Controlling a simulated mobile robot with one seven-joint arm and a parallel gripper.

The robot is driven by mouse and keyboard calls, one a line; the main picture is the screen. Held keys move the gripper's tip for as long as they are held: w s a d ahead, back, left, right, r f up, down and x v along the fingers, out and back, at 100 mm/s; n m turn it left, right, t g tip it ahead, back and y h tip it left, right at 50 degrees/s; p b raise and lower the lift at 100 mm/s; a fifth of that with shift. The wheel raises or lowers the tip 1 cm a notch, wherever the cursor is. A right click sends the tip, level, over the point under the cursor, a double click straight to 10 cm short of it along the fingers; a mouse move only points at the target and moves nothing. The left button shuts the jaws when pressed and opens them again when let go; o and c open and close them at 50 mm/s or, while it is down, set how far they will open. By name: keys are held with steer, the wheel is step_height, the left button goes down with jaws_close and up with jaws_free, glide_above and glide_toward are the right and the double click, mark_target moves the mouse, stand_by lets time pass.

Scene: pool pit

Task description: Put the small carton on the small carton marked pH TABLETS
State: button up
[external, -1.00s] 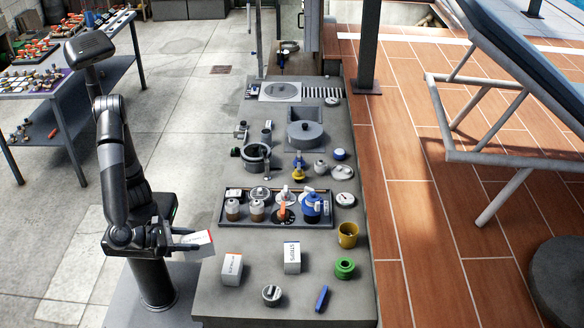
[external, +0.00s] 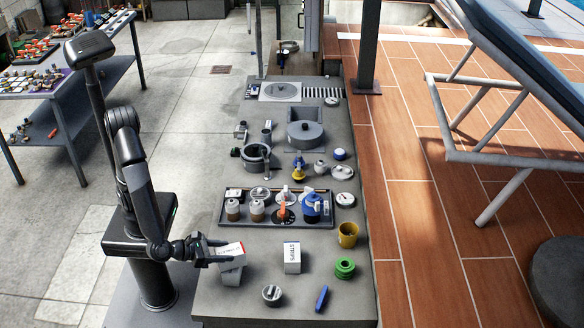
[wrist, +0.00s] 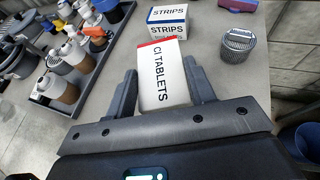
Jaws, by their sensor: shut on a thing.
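My gripper (external: 216,254) is shut on a small white carton (external: 231,249) with a red edge. In the wrist view the held carton (wrist: 163,78) reads Cl TABLETS and sits between my two fingers (wrist: 163,92). Another small white carton (external: 231,276) stands on the counter directly below the held one in the external view. The held carton covers its top and its lettering cannot be read now. I cannot tell whether the two cartons touch. The lower carton is not clearly visible in the wrist view.
A carton marked STRIPS (external: 292,258) stands to the right on the grey counter (external: 260,312). A dark tray (external: 226,221) of bottles lies behind.

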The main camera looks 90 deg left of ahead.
steer(key=shift+f, duration=0.1)
steer(key=o, duration=1)
